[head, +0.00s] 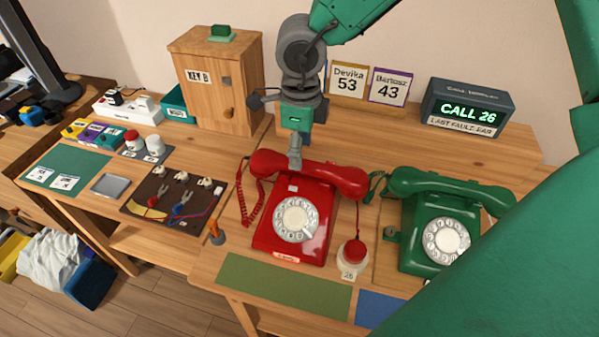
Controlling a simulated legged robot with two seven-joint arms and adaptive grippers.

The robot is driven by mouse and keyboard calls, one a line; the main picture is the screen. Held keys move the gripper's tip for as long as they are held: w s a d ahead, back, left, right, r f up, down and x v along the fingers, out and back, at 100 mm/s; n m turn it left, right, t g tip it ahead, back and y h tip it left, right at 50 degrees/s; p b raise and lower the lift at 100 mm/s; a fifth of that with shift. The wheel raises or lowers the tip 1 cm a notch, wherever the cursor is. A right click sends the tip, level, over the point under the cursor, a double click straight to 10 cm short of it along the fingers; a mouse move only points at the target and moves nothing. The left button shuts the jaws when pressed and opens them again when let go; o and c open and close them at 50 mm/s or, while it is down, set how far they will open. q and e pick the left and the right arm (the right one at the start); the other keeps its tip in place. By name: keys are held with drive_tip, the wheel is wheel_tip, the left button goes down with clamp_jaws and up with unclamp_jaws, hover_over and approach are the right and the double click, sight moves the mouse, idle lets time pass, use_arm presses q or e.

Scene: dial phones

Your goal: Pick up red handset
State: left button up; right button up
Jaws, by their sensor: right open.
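The red handset (330,176) lies across the cradle of the red dial phone (297,225) in the middle of the desk. Its coiled red cord (252,199) hangs at the left. My right gripper (295,155) points down at the handset, left of its middle. A grey finger overlaps the handset's upper edge; I cannot tell whether it touches. The gripper is open, though the gap between its fingers hardly shows from this angle. The handset still rests on the phone. My left gripper is not in view.
A green dial phone (437,236) stands at right, partly covered by my green arm. A jar with a red top (353,255) stands between the phones. A wooden cabinet (222,85) and a "CALL 26" display (467,110) stand behind. A green mat (283,286) lies in front.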

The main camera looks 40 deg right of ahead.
sight(309, 165)
drive_tip(key=d+f, duration=0.1)
drive_tip(key=f, duration=0.1)
drive_tip(key=d+f, duration=0.2)
drive_tip(key=shift+s+d+f+b, duration=0.2)
drive_tip(key=shift+d+f+b, duration=0.1)
drive_tip(key=shift+w+a+f, duration=0.1)
drive_tip(key=shift+a+f, duration=0.45)
drive_tip(key=shift+f, duration=0.15)
drive_tip(key=shift+a+r, duration=0.2)
drive_tip(key=shift+a, duration=0.8)
drive_tip(key=shift+c, duration=0.8)
drive_tip(key=c, duration=0.6)
drive_tip(key=shift+d, duration=0.35)
clamp_jaws()
drive_tip(key=shift+s+d+f, duration=0.2)
drive_tip(key=shift+d, duration=0.5)
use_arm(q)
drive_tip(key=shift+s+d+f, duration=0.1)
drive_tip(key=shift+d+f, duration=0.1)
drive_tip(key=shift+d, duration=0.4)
use_arm(e)
drive_tip(key=shift+a, duration=0.4)
